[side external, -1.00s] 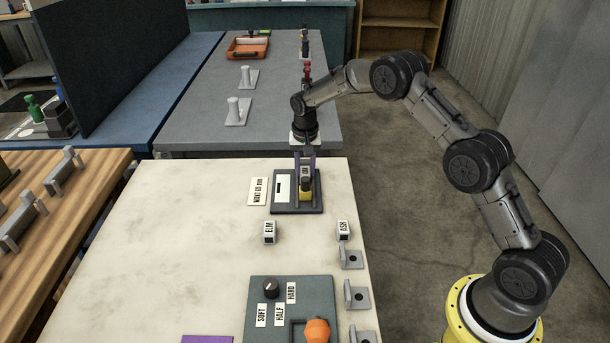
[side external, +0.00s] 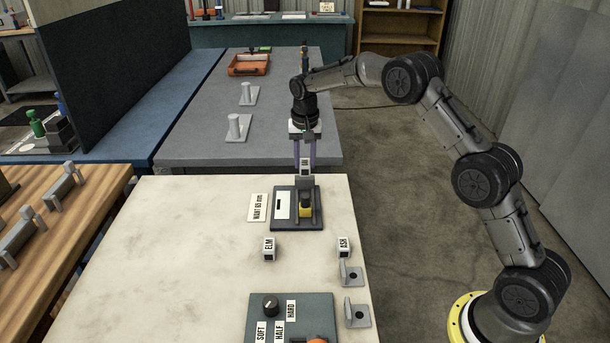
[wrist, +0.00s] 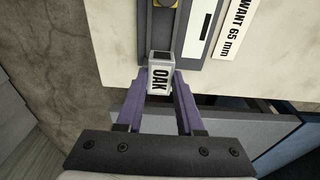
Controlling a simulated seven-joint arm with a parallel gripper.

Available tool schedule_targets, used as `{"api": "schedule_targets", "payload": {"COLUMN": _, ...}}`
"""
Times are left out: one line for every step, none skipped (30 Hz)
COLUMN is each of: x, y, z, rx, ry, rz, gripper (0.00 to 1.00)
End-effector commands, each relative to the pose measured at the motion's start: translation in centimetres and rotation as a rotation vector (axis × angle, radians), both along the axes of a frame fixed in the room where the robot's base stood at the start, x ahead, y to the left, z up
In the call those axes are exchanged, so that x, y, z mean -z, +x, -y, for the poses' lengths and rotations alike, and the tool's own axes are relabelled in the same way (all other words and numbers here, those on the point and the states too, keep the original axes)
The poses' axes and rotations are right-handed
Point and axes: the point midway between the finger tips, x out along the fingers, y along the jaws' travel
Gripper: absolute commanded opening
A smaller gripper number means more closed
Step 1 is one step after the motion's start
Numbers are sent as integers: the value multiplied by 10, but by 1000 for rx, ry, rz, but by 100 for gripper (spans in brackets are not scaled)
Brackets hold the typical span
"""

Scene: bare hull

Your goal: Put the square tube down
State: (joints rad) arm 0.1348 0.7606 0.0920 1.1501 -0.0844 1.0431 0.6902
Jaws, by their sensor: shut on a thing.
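My gripper (side external: 305,168) points down with its purple fingers shut on a pale square tube (wrist: 160,77) marked OAK. The tube also shows in the side external view (side external: 305,165), at the far edge of the dark measuring fixture (side external: 283,221). It looks raised, but the exact gap to the fixture or table cannot be told. Two other square tubes, marked ELM (side external: 269,248) and ASH (side external: 343,247), stand apart on the pale table in front of the fixture.
A "WANT 65 mm" label (side external: 258,207) lies left of the fixture. Grey brackets (side external: 350,273) line the table's right edge. A panel with a knob (side external: 270,304) is at the front. The pale table's (side external: 170,250) left side is clear.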

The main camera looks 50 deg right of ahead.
Motion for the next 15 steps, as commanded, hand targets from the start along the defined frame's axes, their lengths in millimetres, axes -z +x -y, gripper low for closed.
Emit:
{"api": "schedule_targets", "payload": {"x": -6, "y": 0, "z": -1, "rx": 0, "ry": 0, "rz": 1, "gripper": 0}}
{"api": "schedule_targets", "payload": {"x": -9, "y": -1, "z": -1, "rx": 0, "ry": 0, "rz": 1, "gripper": 0}}
{"api": "schedule_targets", "payload": {"x": -13, "y": -3, "z": -3, "rx": -1, "ry": 0, "rz": 1, "gripper": 0}}
{"api": "schedule_targets", "payload": {"x": -16, "y": -5, "z": -6, "rx": -1, "ry": -1, "rz": 1, "gripper": 0}}
{"api": "schedule_targets", "payload": {"x": -19, "y": -8, "z": -9, "rx": -1, "ry": -1, "rz": 1, "gripper": 0}}
{"api": "schedule_targets", "payload": {"x": -22, "y": -13, "z": -14, "rx": -3, "ry": -1, "rz": -1, "gripper": 0}}
{"api": "schedule_targets", "payload": {"x": -25, "y": -17, "z": -19, "rx": -4, "ry": -1, "rz": -1, "gripper": 0}}
{"api": "schedule_targets", "payload": {"x": -27, "y": -23, "z": -24, "rx": -3, "ry": -2, "rz": -1, "gripper": 0}}
{"api": "schedule_targets", "payload": {"x": -31, "y": -32, "z": -32, "rx": -3, "ry": -2, "rz": -1, "gripper": 0}}
{"api": "schedule_targets", "payload": {"x": -33, "y": -39, "z": -38, "rx": -4, "ry": -2, "rz": -1, "gripper": 0}}
{"api": "schedule_targets", "payload": {"x": -35, "y": -48, "z": -45, "rx": -3, "ry": -3, "rz": -2, "gripper": 0}}
{"api": "schedule_targets", "payload": {"x": -38, "y": -60, "z": -54, "rx": -3, "ry": -3, "rz": -2, "gripper": 0}}
{"api": "schedule_targets", "payload": {"x": -40, "y": -69, "z": -60, "rx": -2, "ry": -4, "rz": -2, "gripper": 0}}
{"api": "schedule_targets", "payload": {"x": -41, "y": -79, "z": -66, "rx": -1, "ry": -4, "rz": -2, "gripper": 0}}
{"api": "schedule_targets", "payload": {"x": -44, "y": -92, "z": -74, "rx": -1, "ry": -4, "rz": -2, "gripper": 0}}
